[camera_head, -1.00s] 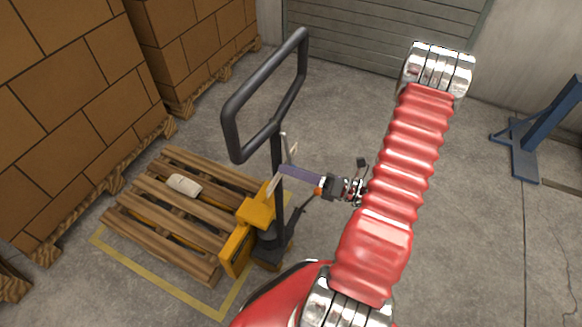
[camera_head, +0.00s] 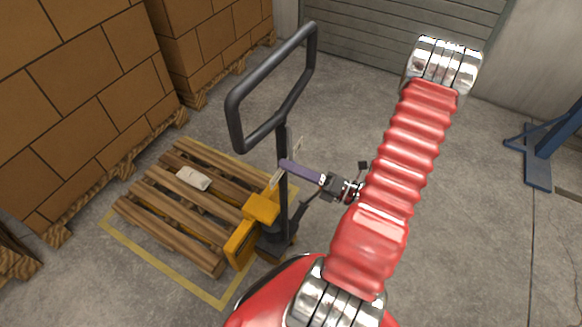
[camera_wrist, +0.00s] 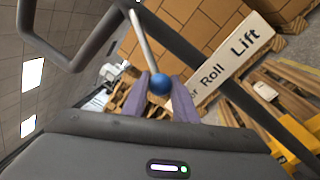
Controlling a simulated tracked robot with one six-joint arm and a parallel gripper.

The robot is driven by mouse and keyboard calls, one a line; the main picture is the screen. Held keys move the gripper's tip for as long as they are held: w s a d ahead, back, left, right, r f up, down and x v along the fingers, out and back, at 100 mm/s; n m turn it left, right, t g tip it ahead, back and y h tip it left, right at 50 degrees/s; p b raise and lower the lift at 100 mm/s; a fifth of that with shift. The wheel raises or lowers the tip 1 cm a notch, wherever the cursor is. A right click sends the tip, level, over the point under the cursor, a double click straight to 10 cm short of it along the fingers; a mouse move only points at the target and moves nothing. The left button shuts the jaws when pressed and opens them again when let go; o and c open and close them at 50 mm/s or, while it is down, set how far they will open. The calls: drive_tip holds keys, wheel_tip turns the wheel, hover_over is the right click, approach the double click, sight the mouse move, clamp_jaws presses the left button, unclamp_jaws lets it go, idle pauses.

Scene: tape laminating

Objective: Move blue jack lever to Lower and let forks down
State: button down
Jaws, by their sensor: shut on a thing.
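The blue ball knob (camera_wrist: 160,85) of the jack lever sits between the two purple fingers of my gripper (camera_wrist: 164,87) in the wrist view. My gripper is shut on it. The pale lever rod (camera_wrist: 140,32) runs up and left from the knob. A white label plate (camera_wrist: 238,58) behind reads "Lift" and "Roll"; the rest of its lettering is partly covered by a finger. In the head view my gripper (camera_head: 286,166) is at the jack's dark column and hides the knob. The yellow jack (camera_head: 262,208) stands at the pallet's end; its forks are hidden under the pallet.
The wooden pallet (camera_head: 160,213) carries a small pale package (camera_head: 193,179) and lies inside yellow floor lines. The jack's black loop handle (camera_head: 236,112) rises above my gripper. Stacked cartons (camera_head: 75,110) stand left. A blue stand (camera_head: 540,160) is far right; floor between is clear.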

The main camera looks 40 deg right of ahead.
drive_tip(key=shift+a, duration=0.1)
drive_tip(key=c, duration=1.4)
unclamp_jaws()
drive_tip(key=shift+c, duration=0.2)
drive_tip(key=shift+s, duration=0.15)
drive_tip(key=v, duration=1.3)
drive_tip(key=shift+s+f, duration=0.15)
drive_tip(key=shift+s, duration=0.1)
